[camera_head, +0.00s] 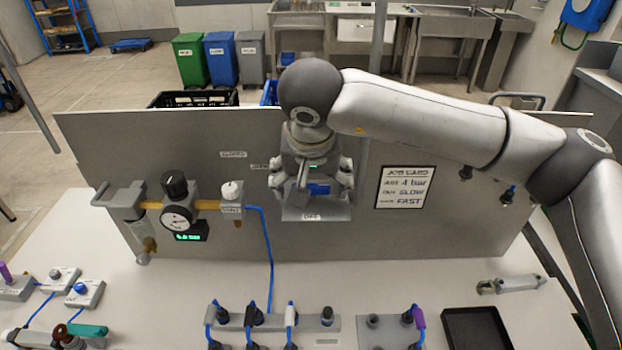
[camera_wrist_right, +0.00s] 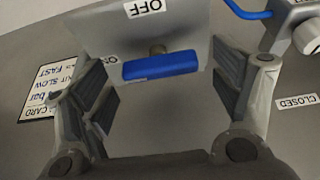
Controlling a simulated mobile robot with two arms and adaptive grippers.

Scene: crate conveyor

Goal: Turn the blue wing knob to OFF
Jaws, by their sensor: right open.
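The blue wing knob (camera_head: 319,189) sits on a grey plate (camera_head: 340,210) on the upright panel, partly hidden by my right gripper in the head view. In the right wrist view the knob (camera_wrist_right: 160,65) is a blue bar lying almost level across the picture, its left end near a partly covered ON label (camera_wrist_right: 113,60). The OFF label (camera_wrist_right: 145,8) is at the top there, and below the knob in the head view (camera_head: 311,217). My right gripper (camera_wrist_right: 168,92) is open, its fingers apart on either side of the knob, with visible gaps. My left gripper is not in view.
Left of the knob are a gauge (camera_head: 177,218) with a black-topped regulator and a white knob (camera_head: 232,190) with a blue hose. A job card (camera_head: 405,187) is right on the panel (camera_head: 450,230). Connector blocks (camera_head: 272,320) and a black tray (camera_head: 477,328) lie in front.

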